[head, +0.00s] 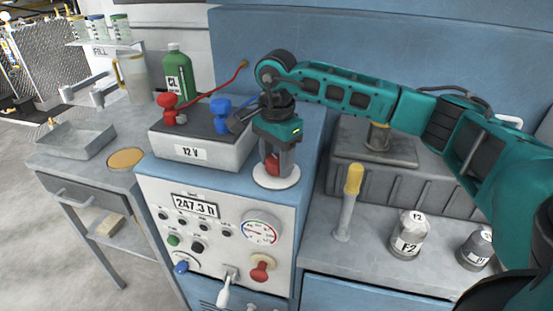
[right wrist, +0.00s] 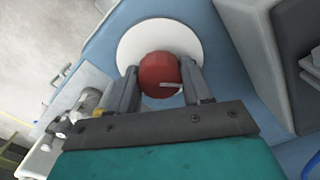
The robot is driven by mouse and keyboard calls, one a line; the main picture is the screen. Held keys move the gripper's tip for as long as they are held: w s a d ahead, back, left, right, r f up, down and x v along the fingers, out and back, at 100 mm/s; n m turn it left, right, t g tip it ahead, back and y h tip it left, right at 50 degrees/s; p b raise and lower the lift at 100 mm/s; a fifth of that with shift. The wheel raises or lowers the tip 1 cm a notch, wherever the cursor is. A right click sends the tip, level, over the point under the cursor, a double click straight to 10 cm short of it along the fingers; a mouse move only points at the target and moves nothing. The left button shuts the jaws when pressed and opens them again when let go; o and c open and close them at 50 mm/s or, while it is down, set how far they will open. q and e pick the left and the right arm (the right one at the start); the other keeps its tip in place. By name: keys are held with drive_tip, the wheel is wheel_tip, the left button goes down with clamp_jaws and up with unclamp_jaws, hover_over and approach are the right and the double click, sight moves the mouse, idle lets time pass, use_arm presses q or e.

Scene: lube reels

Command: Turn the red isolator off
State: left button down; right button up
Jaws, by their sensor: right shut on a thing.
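The red isolator is a red knob (right wrist: 160,76) on a round white plate (head: 276,176) on top of the blue cabinet, right of the 12 V box. My right gripper (head: 274,162) points down over it, with its fingers on both sides of the knob. In the right wrist view my right gripper (right wrist: 162,88) is shut on the red knob, and a pale mark shows on the knob's face. The fingers partly hide the knob in the head view. My left gripper is in neither view.
The grey 12 V box (head: 190,152) with red (head: 168,104) and blue (head: 220,112) terminal clamps stands close left of my gripper. A yellow-topped lever (head: 350,190) and grey canisters (head: 409,236) stand to the right. The front panel (head: 205,235) carries gauges and knobs.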

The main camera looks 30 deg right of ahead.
sight(277, 159)
idle(0.5)
drive_tip(key=o, duration=1)
drive_tip(key=shift+o, duration=0.2)
wheel_tip(277, 159, up, 13)
drive_tip(key=p, duration=0.1)
